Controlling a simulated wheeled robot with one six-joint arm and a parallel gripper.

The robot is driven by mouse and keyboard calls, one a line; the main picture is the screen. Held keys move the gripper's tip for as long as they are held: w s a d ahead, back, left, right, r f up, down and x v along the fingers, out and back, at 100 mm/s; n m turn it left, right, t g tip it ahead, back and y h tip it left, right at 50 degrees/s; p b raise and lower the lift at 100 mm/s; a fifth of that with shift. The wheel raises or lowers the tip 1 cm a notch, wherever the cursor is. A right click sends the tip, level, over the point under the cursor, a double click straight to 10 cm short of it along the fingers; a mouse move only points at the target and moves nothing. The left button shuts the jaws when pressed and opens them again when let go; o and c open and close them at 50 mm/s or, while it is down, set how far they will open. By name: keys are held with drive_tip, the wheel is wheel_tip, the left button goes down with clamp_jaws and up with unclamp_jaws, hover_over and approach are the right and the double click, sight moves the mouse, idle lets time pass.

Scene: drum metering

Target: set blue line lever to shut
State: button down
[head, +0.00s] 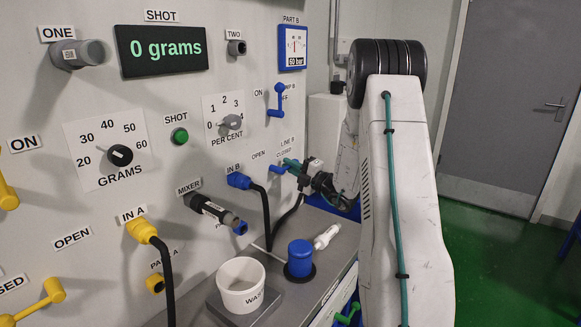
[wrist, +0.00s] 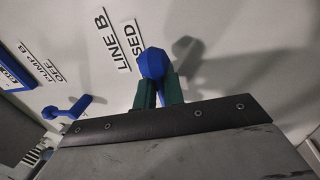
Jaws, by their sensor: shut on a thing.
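The blue line lever (head: 279,170) is on the wall panel under the labels OPEN and LINE B CLOSED in the head view. In the wrist view its blue knob (wrist: 153,63) stands out between two green fingers, beside the LINE B label and the partly hidden CLOSED label. My gripper (head: 292,164) is shut on the lever; its green fingers (wrist: 158,92) sit either side of it. The fingers and wrist hide much of the lever, so I cannot tell its exact angle.
The blue pump B lever (head: 276,100) is just above, and also shows in the wrist view (wrist: 72,107). Blue plug IN B (head: 239,180) with its black cable is to the left. Below are a blue-capped container (head: 300,258) and a white WASTE tub (head: 241,285).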

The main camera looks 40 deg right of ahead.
drive_tip(key=c, duration=1.6)
unclamp_jaws()
drive_tip(key=shift+d, duration=0.15)
drive_tip(key=shift+c, duration=0.2)
drive_tip(key=shift+s, duration=0.1)
drive_tip(key=v, duration=0.7)
drive_tip(key=shift+s+f, duration=0.15)
drive_tip(key=shift+s, duration=0.1)
